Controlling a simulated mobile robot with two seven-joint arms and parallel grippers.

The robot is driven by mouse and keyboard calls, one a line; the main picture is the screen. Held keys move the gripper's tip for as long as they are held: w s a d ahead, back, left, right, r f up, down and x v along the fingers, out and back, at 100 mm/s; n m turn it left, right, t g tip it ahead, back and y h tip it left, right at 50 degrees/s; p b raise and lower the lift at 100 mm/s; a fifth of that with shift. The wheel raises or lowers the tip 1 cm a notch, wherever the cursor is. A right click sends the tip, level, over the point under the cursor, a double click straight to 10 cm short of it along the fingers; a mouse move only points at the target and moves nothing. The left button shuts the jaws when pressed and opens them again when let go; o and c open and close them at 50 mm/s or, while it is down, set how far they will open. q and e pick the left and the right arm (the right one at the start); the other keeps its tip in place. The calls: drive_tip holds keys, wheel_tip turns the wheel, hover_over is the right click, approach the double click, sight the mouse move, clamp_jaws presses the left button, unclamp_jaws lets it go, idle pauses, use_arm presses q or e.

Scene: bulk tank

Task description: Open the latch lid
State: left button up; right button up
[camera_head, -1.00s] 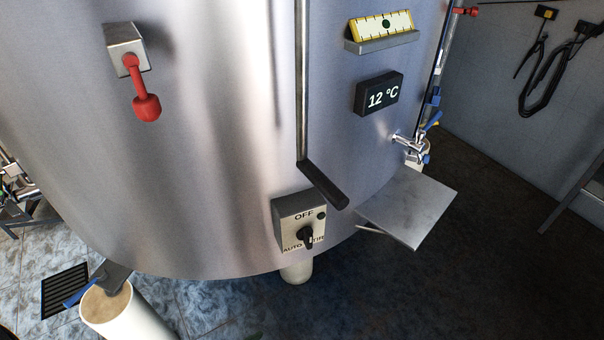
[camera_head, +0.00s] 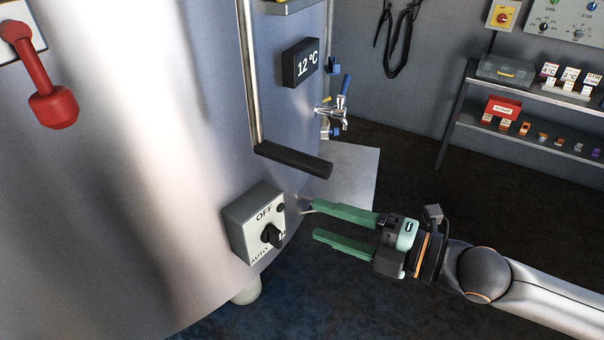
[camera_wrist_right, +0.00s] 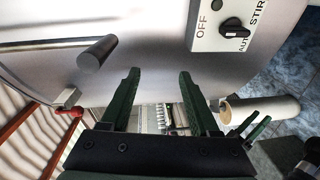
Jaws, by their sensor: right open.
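No lid that I can name for certain shows. A thin vertical metal rod on the tank ends at the bottom in a black bar-shaped grip (camera_head: 293,159), which also shows in the right wrist view (camera_wrist_right: 97,53). My right gripper (camera_head: 313,221), with green fingers, is open and empty, below and to the right of the black grip and apart from it. In the right wrist view its fingers (camera_wrist_right: 159,77) point towards the tank wall with nothing between them. Small green fingers at the lower right of that view (camera_wrist_right: 250,127) look like my left gripper; their state is unclear.
The tank wall (camera_head: 120,180) fills the left. A switch box (camera_head: 255,222) sticks out left of my right fingertips. A red-handled lever (camera_head: 52,105), a 12 °C display (camera_head: 300,62), a tap (camera_head: 333,112) and a grey plate (camera_head: 355,175) are nearby. Shelves (camera_head: 530,135) stand right.

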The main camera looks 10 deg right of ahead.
sight(300, 160)
drive_tip(key=s+d+r+n+y+b, duration=0.1)
drive_tip(key=s+d+r+n+b, duration=0.1)
drive_tip(key=d+r+n, duration=0.5)
drive_tip(key=shift+n+t, duration=0.3)
drive_tip(key=shift+t, duration=0.1)
drive_tip(key=b+x, duration=0.1)
drive_tip(key=x, duration=0.3)
drive_tip(key=b+x, duration=0.2)
drive_tip(key=x, duration=0.2)
drive_tip(key=r+b+x, duration=0.1)
drive_tip(key=b+x, duration=0.1)
drive_tip(key=x, duration=0.1)
drive_tip(key=shift+w+a, duration=0.1)
drive_tip(key=shift+a, duration=0.3)
drive_tip(key=shift+x, duration=0.8)
use_arm(q)
drive_tip(key=shift+m+h, duration=0.3)
drive_tip(key=shift+h, duration=0.1)
drive_tip(key=d+f, duration=0.1)
drive_tip(key=w+f, duration=0.1)
drive_tip(key=f, duration=0.1)
drive_tip(key=w+d+f, duration=0.1)
drive_tip(key=f, duration=0.1)
drive_tip(key=shift+d, duration=0.35)
drive_tip(key=shift+s, duration=0.15)
use_arm(e)
clamp_jaws()
use_arm(q)
drive_tip(key=shift+s+f, duration=0.1)
drive_tip(key=shift+f, duration=0.05)
